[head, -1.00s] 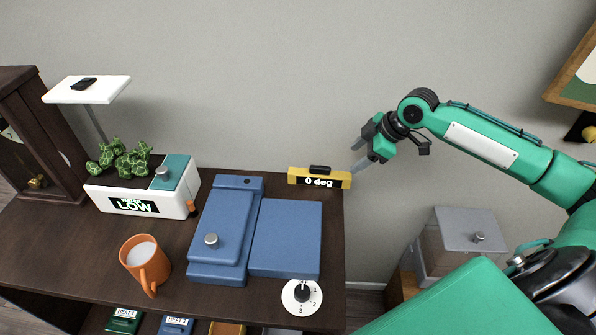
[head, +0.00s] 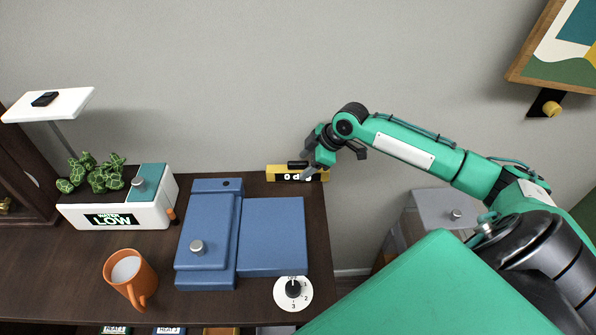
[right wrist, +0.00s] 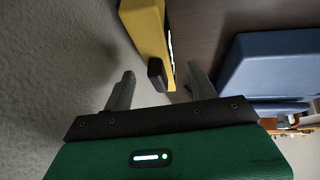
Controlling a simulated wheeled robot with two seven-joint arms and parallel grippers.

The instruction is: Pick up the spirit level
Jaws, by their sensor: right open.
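The spirit level (head: 274,173) is a yellow bar with a black display and a black grip block on top. It stands at the back right of the dark cabinet top, near the wall. My right gripper (head: 307,165) is at its right part and hides some of the display. In the right wrist view, my right gripper (right wrist: 161,88) is open, and the black block (right wrist: 157,75) of the yellow level (right wrist: 147,30) lies between the fingertips, with gaps on both sides. My left gripper is not in view.
A blue two-part box (head: 272,235) lies in front of the level. A dial (head: 293,292), an orange mug (head: 131,278) and a white planter (head: 114,210) marked LOW also stand on the cabinet top (head: 70,275). A grey bin (head: 436,207) is to the right.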

